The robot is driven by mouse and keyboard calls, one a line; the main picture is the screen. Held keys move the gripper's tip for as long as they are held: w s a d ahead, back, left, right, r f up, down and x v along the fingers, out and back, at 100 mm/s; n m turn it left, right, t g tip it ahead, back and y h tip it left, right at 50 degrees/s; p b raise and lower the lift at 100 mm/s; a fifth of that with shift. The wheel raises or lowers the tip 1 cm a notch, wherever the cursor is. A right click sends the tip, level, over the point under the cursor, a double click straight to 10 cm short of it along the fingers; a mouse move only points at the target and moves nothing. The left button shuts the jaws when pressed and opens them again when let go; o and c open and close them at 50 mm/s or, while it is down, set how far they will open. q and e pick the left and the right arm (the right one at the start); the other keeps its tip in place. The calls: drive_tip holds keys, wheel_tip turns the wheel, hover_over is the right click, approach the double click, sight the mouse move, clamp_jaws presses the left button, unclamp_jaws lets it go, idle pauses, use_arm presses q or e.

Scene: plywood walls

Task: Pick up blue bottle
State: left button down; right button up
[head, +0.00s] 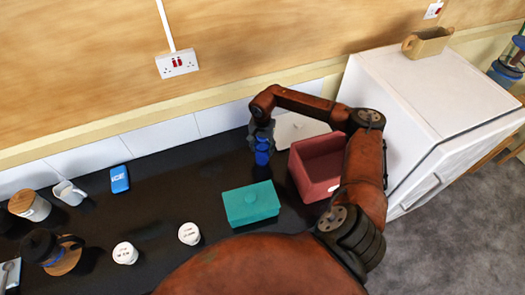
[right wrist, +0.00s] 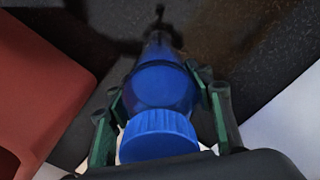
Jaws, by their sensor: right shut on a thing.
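The blue bottle (head: 262,152) is at the back of the dark counter, below my right gripper (head: 261,133). In the right wrist view the blue bottle (right wrist: 158,88) fills the middle, its ribbed blue cap nearest the camera. The two green-and-dark fingers of the right gripper (right wrist: 162,100) lie on either side of the bottle, shut on it. I cannot tell whether the bottle's base touches the counter. My left gripper is not in view.
A red bin (head: 310,177) stands right of the bottle, and a teal box (head: 238,212) sits in front. A white board (head: 290,128) is behind. A blue ice pack (head: 119,179), mug (head: 69,193) and white-lidded jars (head: 189,234) are further left. A white fridge (head: 400,90) is at right.

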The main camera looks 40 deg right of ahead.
drive_tip(key=c, duration=0.6)
drive_tip(key=shift+r, duration=0.1)
